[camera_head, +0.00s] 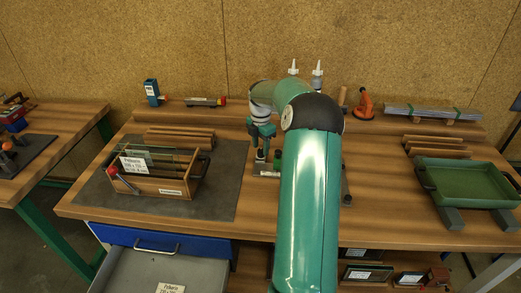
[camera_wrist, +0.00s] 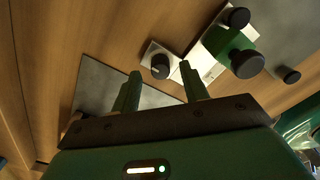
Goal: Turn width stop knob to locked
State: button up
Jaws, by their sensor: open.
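My gripper (camera_wrist: 160,69) is open, its two green fingers spread apart. In the wrist view a round black knob (camera_wrist: 161,67) on a small light metal plate appears between the fingertips; I cannot tell how far beyond them it is. Its label, if any, is not readable, so I cannot tell its setting or confirm that it is the width stop knob. Beside it is a green and metal fixture (camera_wrist: 222,42) with larger black knobs. In the head view my gripper (camera_head: 261,155) points down at the bench beside a small metal fixture (camera_head: 267,173), partly hidden by my arm.
A wooden box (camera_head: 175,186) with a label card and a red-ended handle stands on the grey mat (camera_head: 222,190) at left. A green tray (camera_head: 468,184) is at right. Bottles, an orange tool (camera_head: 365,105) and metal strips line the back. A drawer (camera_head: 150,270) is open in front.

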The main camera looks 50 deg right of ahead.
jog(key=shift+f, duration=1.1)
jog(key=shift+c, duration=0.4)
grip_shut()
